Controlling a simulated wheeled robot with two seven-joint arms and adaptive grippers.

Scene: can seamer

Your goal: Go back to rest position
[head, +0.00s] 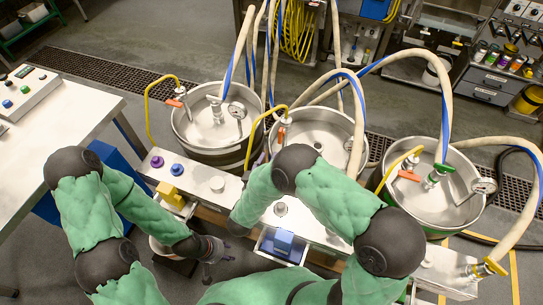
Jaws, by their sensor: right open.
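My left gripper (212,248) is at the end of the green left arm, in front of the white machine bench. Its fingers are dark and small, and I cannot tell whether they hold anything. My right arm is bent, with its elbow high over the bench. My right gripper (238,229) is the dark end of that arm, just right of and above the left one. It is open, but its fingertips are mostly hidden by the arm and bench.
Three steel drums, the left (212,125), middle (325,125) and right (430,205), stand behind the bench (215,187) with hoses. A white control table (55,125) is at left. A blue block (284,242) and yellow block (171,194) are close to my arms.

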